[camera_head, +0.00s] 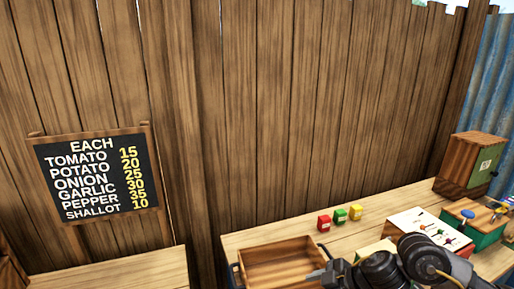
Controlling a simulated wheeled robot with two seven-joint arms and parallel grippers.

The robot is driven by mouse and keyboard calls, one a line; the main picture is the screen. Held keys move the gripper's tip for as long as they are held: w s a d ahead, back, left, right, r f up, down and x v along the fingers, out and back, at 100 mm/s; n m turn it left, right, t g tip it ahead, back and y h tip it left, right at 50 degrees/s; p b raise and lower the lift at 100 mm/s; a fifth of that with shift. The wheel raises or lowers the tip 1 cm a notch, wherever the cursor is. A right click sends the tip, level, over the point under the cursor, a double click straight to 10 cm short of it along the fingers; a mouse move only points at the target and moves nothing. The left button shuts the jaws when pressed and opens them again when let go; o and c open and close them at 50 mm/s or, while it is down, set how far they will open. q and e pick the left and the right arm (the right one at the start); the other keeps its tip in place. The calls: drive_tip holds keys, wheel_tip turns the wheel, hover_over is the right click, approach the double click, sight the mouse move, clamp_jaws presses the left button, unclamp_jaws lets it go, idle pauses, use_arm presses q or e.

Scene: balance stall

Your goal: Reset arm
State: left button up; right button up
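My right gripper (332,276) shows at the bottom, at the end of a dark arm that comes in from the lower right. It is at the right side of an open wooden crate (277,246) on the table. Its fingers are small and partly cut off by the frame, so I cannot tell whether they are open or shut, or whether they touch the crate. My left arm and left gripper are not in view.
Behind my arm is a white-topped box (408,222) with coloured marks. A wooden box (468,160) stands far right. A price board (95,178) is left.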

drive_tip(key=s+a+f+m+t, duration=0.2)
drive_tip(key=s+a+m+t, duration=0.25)
drive_tip(key=a, duration=0.25)
drive_tip(key=s+d+f+m+h, duration=0.1)
drive_tip(key=s+d+f+m, duration=0.1)
drive_tip(key=d, duration=0.1)
drive_tip(key=s+d+f+m+h, duration=0.2)
drive_tip(key=s+d+f, duration=0.1)
drive_tip(key=s+d+f+m+h, duration=0.2)
drive_tip(key=d+f, duration=0.1)
drive_tip(key=shift+s+d+m+g, duration=0.25)
drive_tip(key=shift+s+d, duration=0.05)
drive_tip(key=shift+s, duration=0.1)
drive_tip(key=s+d+f+m+g+h, duration=0.1)
drive_tip(key=s+d+f+m+g, duration=0.15)
drive_tip(key=s, duration=0.45)
drive_tip(key=s+d+f+m+g+h, duration=0.1)
drive_tip(key=s+d+f+g, duration=0.2)
drive_tip(key=s, duration=0.4)
wheel_tip(320, 180, down, 29)
drive_tip(key=s+d+b, duration=0.1)
drive_tip(key=s+b, duration=0.1)
drive_tip(key=s+d+f+g, duration=0.2)
drive_tip(key=s+d+f, duration=0.1)
drive_tip(key=s+f, duration=1.3)
drive_tip(key=shift+d+n+h+b, duration=0.15)
drive_tip(key=shift+n+h+b, duration=0.15)
drive_tip(key=shift+n, duration=0.05)
